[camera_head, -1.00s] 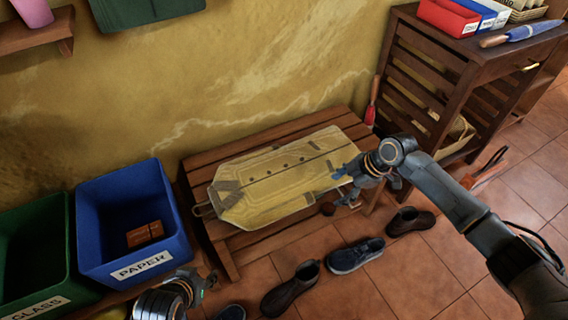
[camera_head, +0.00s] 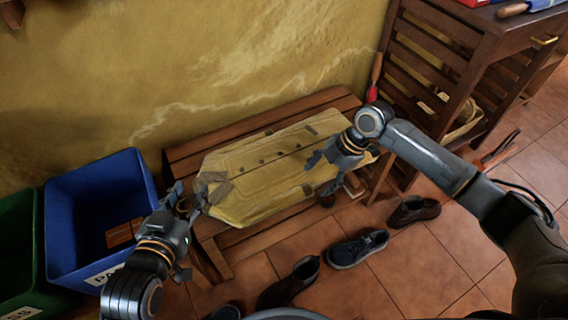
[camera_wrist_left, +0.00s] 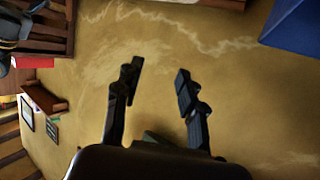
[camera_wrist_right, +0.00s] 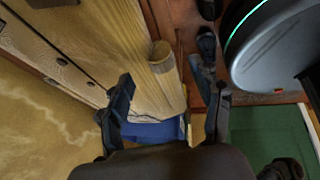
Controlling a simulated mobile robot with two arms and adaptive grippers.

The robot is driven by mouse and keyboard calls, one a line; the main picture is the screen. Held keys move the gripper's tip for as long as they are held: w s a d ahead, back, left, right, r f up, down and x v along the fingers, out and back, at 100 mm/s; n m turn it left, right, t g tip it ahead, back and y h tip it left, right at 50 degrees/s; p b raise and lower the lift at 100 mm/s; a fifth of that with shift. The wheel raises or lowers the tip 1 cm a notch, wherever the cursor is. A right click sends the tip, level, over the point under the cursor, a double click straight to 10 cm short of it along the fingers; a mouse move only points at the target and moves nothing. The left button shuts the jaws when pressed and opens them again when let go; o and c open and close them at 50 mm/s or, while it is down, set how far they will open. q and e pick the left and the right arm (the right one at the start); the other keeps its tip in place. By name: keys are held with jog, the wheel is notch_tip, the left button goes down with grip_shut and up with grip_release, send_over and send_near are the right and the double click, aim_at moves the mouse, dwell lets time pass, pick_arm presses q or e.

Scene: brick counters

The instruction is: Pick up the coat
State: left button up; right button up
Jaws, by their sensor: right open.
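The yellow coat (camera_head: 260,172) lies flat on the wooden slatted bench (camera_head: 222,143), with a row of dark buttons along it. It also shows at the upper left of the right wrist view (camera_wrist_right: 95,38). My left gripper (camera_head: 186,200) is beside the coat's left end; I cannot tell whether it touches. In the left wrist view its fingers (camera_wrist_left: 158,72) are apart with only wall behind them. My right gripper (camera_head: 320,172) is open over the coat's right part, near its front edge. Its fingers (camera_wrist_right: 173,92) are apart with nothing clearly gripped between them.
A blue bin (camera_head: 150,185) and a green bin (camera_head: 36,225) stand left of the bench. Several shoes, including a dark blue one (camera_head: 356,249), lie on the tiled floor in front. A slatted wooden cabinet (camera_head: 470,48) stands at the right, and the wall is close behind.

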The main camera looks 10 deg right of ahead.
aim_at(308, 186)
jog(key=shift+a+f, duration=0.15)
jog(key=shift+f, duration=0.15)
jog(key=b+x, duration=0.2)
jog(key=x, duration=0.2)
jog(key=shift+a+f, duration=0.3)
jog(key=shift+f, duration=0.05)
grip_shut()
pick_arm(q)
notch_tip(308, 186, up, 10)
jog(key=w+d+t+h, duration=0.1)
jog(key=t+h, duration=0.1)
jog(key=t, duration=0.4)
jog(key=shift+w+d, duration=0.2)
jog(key=shift+d, duration=0.2)
